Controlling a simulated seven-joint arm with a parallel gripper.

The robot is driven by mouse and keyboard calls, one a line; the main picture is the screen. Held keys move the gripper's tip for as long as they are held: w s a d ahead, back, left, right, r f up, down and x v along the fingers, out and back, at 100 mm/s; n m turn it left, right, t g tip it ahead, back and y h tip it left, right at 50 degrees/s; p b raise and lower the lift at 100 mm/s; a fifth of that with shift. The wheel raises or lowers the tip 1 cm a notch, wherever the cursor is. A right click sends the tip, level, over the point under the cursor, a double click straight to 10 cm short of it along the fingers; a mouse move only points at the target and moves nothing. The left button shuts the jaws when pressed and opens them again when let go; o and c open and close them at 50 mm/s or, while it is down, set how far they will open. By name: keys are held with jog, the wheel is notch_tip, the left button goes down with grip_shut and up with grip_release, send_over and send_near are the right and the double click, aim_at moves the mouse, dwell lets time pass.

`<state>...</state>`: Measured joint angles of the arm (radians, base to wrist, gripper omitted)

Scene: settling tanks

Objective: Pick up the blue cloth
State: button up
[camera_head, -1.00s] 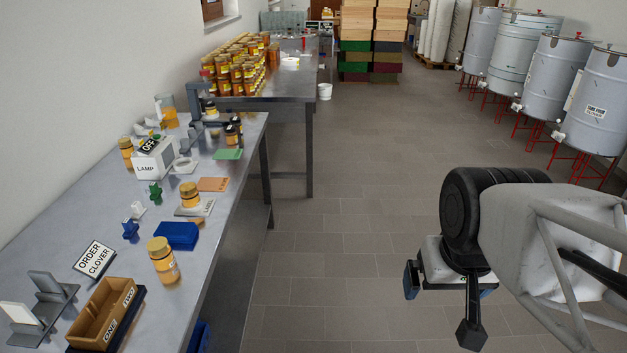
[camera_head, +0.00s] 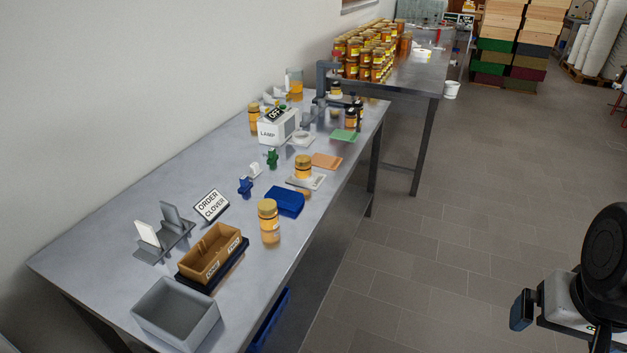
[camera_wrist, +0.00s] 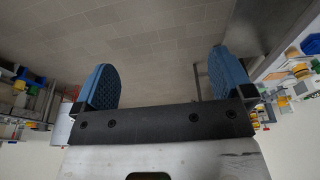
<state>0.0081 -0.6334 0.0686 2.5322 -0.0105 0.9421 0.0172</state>
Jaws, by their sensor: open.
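A folded blue cloth (camera_head: 285,202) lies flat on the metal table, between a honey jar (camera_head: 268,221) and another jar on a pale label card (camera_head: 306,181). My gripper (camera_wrist: 162,82) is open and empty in the wrist view, its two blue padded fingers wide apart over the tiled floor. In the head view part of my gripper (camera_head: 522,310) shows at the lower right, off the table and well to the right of the cloth.
Near the cloth stand small blue (camera_head: 245,188) and green (camera_head: 272,158) clips, an ORDER CLOVER sign (camera_head: 211,205), a brown divided box (camera_head: 210,253) and a grey bin (camera_head: 176,314). Open floor separates table and arm.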

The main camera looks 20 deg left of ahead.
jog(key=w+a+r+n, duration=0.2)
jog(key=w+a, duration=0.3)
jog(key=w, duration=0.3)
jog(key=w+a+r+n, duration=0.1)
jog(key=w+a+n, duration=0.25)
jog(key=w, duration=0.45)
jog(key=w+a+n+g, duration=0.1)
jog(key=w+a+n, duration=0.1)
jog(key=w+a, duration=0.5)
jog(key=n+g, duration=0.2)
jog(key=n, duration=0.9)
send_over(286, 194)
jog(key=shift+m, duration=0.25)
jog(key=f, duration=2)
jog(key=shift+d+f, duration=0.25)
jog(key=shift+f, duration=0.1)
jog(key=shift+a+f, duration=0.15)
jog(key=shift+a, duration=0.15)
